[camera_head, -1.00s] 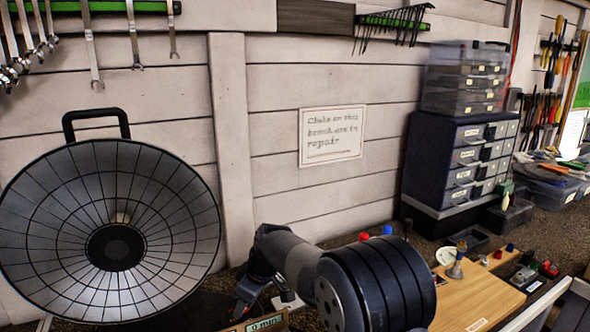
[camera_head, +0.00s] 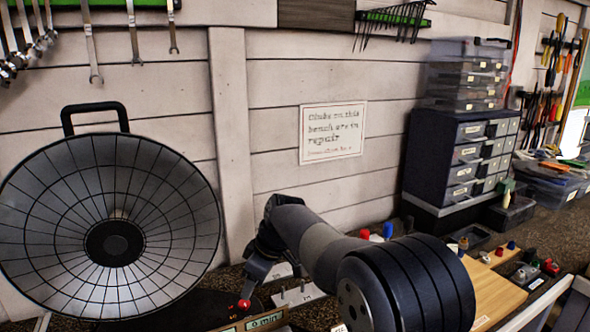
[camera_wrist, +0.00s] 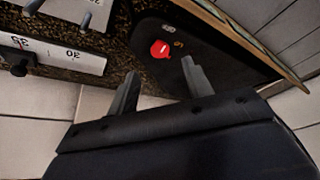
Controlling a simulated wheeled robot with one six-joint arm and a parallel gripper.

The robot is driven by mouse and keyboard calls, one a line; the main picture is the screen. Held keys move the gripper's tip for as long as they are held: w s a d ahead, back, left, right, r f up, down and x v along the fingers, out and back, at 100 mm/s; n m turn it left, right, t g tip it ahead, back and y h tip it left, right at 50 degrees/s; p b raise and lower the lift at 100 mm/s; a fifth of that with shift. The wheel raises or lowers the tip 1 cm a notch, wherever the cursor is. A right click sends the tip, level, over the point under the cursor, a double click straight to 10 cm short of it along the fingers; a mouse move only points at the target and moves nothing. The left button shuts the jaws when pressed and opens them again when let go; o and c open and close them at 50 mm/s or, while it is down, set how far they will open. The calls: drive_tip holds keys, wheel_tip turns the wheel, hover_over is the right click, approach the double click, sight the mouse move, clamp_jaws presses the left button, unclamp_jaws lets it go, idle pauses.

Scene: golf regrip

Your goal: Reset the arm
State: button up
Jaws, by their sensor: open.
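My gripper (camera_head: 252,284) hangs left of centre in the head view, at the end of my bent arm. In the wrist view its two fingers (camera_wrist: 159,80) stand apart with nothing between them. A small round red piece (camera_wrist: 161,49) lies beyond the fingertips on a dark rounded base (camera_wrist: 205,50). The red piece also shows in the head view (camera_head: 243,304), just below the gripper. I cannot tell the exact gap between the fingers and the red piece.
A large dish-shaped fixture (camera_head: 160,210) stands at the left. A wooden board (camera_head: 492,286) with small parts and a drawer cabinet (camera_head: 455,160) stand at the right. The wall has a sign (camera_head: 333,132).

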sight(244, 302)
drive_tip(key=p+x, duration=0.1)
drive_tip(key=x, duration=0.5)
drive_tip(key=shift+a+f, duration=0.1)
drive_tip(key=shift+a, duration=0.05)
drive_tip(key=shift+s+m+t+p, duration=0.15)
drive_tip(key=shift+m+t+p, duration=0.2)
drive_tip(key=shift+m, duration=0.55)
drive_tip(key=m+t+h+p, duration=0.1)
drive_tip(key=m+p, duration=0.1)
drive_tip(key=m, duration=0.2)
drive_tip(key=shift+s+p, duration=0.1)
drive_tip(key=shift+p, duration=0.25)
drive_tip(key=shift+a+m+t+h+p, duration=0.15)
drive_tip(key=shift+m+t+h+p, duration=0.4)
drive_tip(key=shift+m, duration=1.05)
drive_tip(key=shift+a+m+h+p, duration=0.15)
drive_tip(key=shift+m+h+p, duration=0.45)
drive_tip(key=shift+m, duration=1.1)
drive_tip(key=b+v, duration=0.2)
drive_tip(key=v, duration=0.8)
drive_tip(key=shift+s+r, duration=0.3)
drive_tip(key=shift+r, duration=0.05)
